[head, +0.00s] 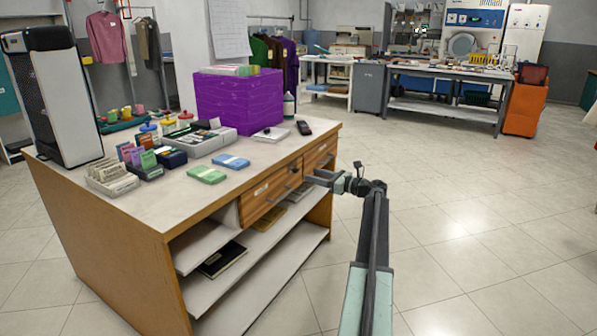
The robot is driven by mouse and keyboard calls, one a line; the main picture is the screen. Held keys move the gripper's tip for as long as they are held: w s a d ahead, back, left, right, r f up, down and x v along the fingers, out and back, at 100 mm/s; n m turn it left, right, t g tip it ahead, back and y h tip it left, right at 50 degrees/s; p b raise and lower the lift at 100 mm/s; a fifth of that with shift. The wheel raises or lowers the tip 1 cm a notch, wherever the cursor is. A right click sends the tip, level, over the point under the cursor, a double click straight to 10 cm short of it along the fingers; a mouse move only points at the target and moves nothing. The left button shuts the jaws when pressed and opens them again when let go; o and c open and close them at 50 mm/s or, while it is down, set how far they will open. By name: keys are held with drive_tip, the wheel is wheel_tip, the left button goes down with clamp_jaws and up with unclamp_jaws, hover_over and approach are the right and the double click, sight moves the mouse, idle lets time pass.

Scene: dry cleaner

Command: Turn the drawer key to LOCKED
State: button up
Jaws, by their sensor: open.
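Two wooden drawers sit side by side under the counter top. The nearer drawer (260,203) has a pale label and a dark handle. The farther drawer (324,150) is partly behind my gripper. My gripper (309,181) is open, in front of the drawer fronts near where the two drawers meet. Its fingers point left toward the wood. A small dark detail shows on the wood just above the fingers, but it is too small to tell whether it is the key. The key's position and any LOCKED marking cannot be made out. I cannot tell whether the fingers touch anything.
The counter (150,205) holds a purple crate (238,100), card boxes, a grey tray, a dark phone (303,128) and a tall black-and-white unit (55,95). Open shelves (268,270) lie below the drawers. The tiled floor to the right is clear.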

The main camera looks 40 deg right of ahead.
sight(298, 171)
drive_tip(key=x, duration=0.7)
drive_tip(key=shift+w, duration=0.25)
drive_tip(key=shift+d, duration=0.15)
clamp_jaws()
